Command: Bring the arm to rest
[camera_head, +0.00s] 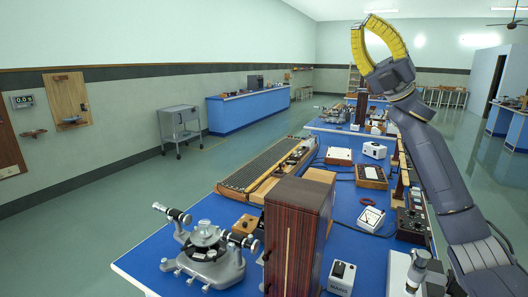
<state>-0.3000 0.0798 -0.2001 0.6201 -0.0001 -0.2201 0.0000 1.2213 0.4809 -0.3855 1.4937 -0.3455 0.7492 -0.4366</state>
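My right arm (430,150) comes in from the lower right and reaches up. Its yellow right gripper (363,23) is raised high above the benches, near the top of the head view. Its two curved fingers appear to meet at their tips, with an empty gap between them lower down. Nothing is held in it, and it touches nothing. My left gripper and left arm are not in view.
The blue bench (185,250) in front holds a spectrometer (208,255), a tall wooden cabinet (297,232), a long slatted instrument (264,170), a white meter (371,218) and several boxes. A trolley (180,125) stands by the left wall. The air around the gripper is clear.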

